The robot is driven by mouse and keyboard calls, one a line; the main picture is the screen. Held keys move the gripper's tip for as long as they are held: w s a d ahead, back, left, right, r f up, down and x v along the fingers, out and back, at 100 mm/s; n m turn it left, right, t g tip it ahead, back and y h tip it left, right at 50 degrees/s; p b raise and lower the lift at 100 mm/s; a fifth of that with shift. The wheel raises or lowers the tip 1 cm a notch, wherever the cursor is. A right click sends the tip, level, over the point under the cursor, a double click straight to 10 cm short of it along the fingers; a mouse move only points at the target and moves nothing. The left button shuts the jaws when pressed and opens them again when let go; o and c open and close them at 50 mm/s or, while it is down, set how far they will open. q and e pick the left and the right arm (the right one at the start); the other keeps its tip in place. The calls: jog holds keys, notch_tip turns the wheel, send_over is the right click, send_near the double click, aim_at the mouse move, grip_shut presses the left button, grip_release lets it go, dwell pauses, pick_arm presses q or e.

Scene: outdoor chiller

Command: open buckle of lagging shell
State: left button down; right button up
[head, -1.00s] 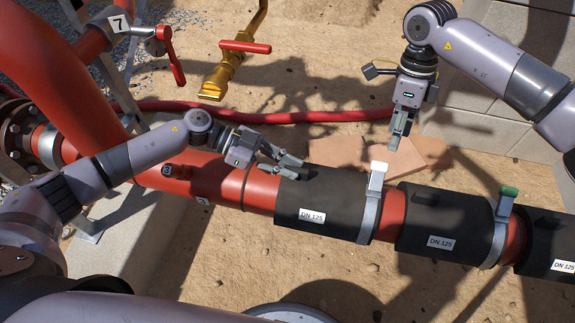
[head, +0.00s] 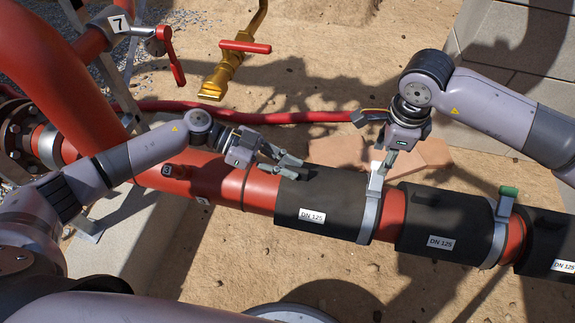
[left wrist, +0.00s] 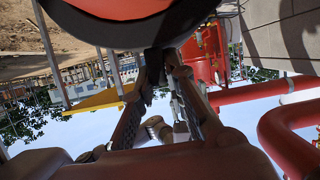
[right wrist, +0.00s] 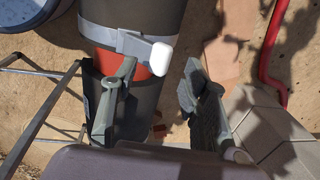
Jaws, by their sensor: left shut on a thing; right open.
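The black lagging shell (head: 325,190) labelled DN 125 sits around the red pipe. A grey band (head: 369,217) circles its right end, and the buckle lever (head: 376,184) stands up from it. In the right wrist view the buckle's white tip (right wrist: 161,56) shows between and just beyond the fingertips. My right gripper (head: 387,164) is open, pointing down at the lever; its fingers also show in the right wrist view (right wrist: 158,78). Contact with the lever cannot be told. My left gripper (head: 288,166) is shut on a dark tab (left wrist: 152,60) at the shell's left end.
More lagging shells (head: 440,218) follow to the right, with a green-tipped buckle (head: 508,191) on the middle one. A red hose (head: 290,117), a yellow valve (head: 222,75) and a concrete block wall (head: 510,85) lie behind.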

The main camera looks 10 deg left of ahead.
aim_at(378, 176)
jog(key=shift+w+f, duration=0.15)
jog(key=shift+f, duration=0.95)
jog(key=shift+w+f, duration=0.1)
jog(key=shift+f, duration=1)
jog(key=shift+o, duration=0.6)
jog(key=shift+w+f, duration=0.1)
